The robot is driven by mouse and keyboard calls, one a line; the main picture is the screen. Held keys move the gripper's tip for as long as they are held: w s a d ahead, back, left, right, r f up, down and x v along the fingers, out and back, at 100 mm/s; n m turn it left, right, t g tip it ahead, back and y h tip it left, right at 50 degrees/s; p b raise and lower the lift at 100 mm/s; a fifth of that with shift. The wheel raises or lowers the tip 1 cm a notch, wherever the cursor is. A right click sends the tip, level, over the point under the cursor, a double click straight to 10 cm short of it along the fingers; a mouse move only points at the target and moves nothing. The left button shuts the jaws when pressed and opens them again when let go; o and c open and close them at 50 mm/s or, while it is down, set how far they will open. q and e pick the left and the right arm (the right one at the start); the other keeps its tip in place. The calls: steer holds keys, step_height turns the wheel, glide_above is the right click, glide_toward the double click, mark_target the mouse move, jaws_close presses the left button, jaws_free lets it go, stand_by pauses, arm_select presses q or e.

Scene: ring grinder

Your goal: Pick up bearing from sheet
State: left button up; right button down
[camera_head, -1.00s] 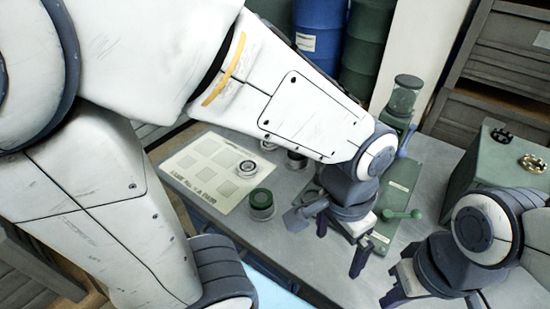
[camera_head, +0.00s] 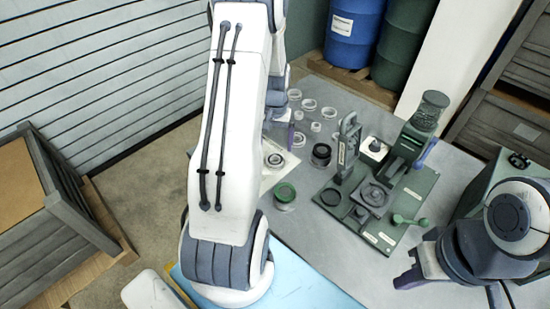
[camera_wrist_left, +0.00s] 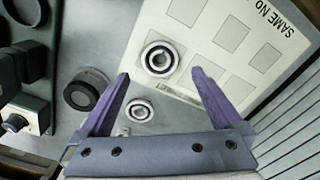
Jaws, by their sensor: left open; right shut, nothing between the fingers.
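The bearing (camera_head: 275,160), a silvery ring with a dark bore, lies flat on the pale sheet (camera_head: 268,181), partly behind my left arm in the head view. In the left wrist view the bearing (camera_wrist_left: 160,58) lies at the edge of the printed sheet (camera_wrist_left: 184,12), between the lines of the purple fingers. My left gripper (camera_wrist_left: 160,76) is open and empty, with the bearing ahead of its fingertips; its height above the sheet is unclear. In the head view my left arm hides most of this gripper. My right gripper (camera_head: 407,279) is shut and empty at the table's right front.
A black ring (camera_head: 320,154) and a green-lidded jar (camera_head: 285,193) stand near the sheet. A green grinder fixture (camera_head: 380,205) with an upright part stands to the right. Several pale rings and small parts lie at the back of the table.

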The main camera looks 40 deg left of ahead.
mark_target(275, 156)
arm_select(q)
steer(key=shift+f, duration=0.8)
step_height(275, 156, down, 4)
steer(key=shift+r+p, duration=0.1)
steer(key=shift+p, duration=0.95)
steer(key=shift+f, duration=0.7)
steer(key=c, duration=1.5)
steer(key=shift+c, duration=0.2)
